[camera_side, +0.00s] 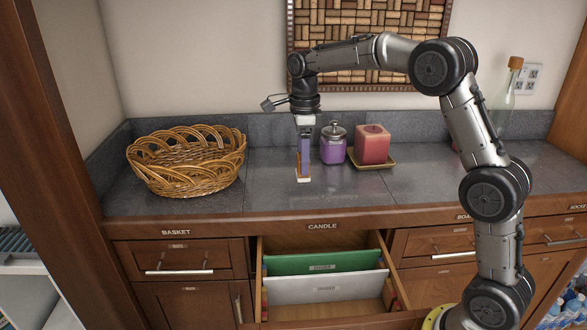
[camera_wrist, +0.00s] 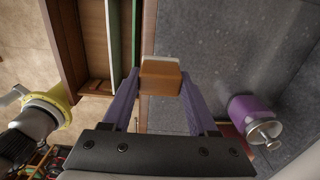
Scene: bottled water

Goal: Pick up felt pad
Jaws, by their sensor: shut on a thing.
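The felt pad (camera_wrist: 160,77) is a small block with a tan-brown face and a paler edge. In the wrist view it sits between the two purple fingers of my gripper (camera_wrist: 160,84), which are shut on it. In the side view my gripper (camera_side: 304,172) points straight down over the grey counter, left of the purple jar. The pad (camera_side: 303,179) shows there as a small pale and brown piece at the fingertips, at or just above the counter. I cannot tell whether it touches the surface.
A wicker basket (camera_side: 187,160) stands left on the counter (camera_side: 262,190). A purple lidded jar (camera_side: 333,149) and a red candle (camera_side: 373,144) on a wooden tray (camera_side: 385,163) stand close on the right. Below, a drawer (camera_side: 285,240) hangs open with green and white dividers.

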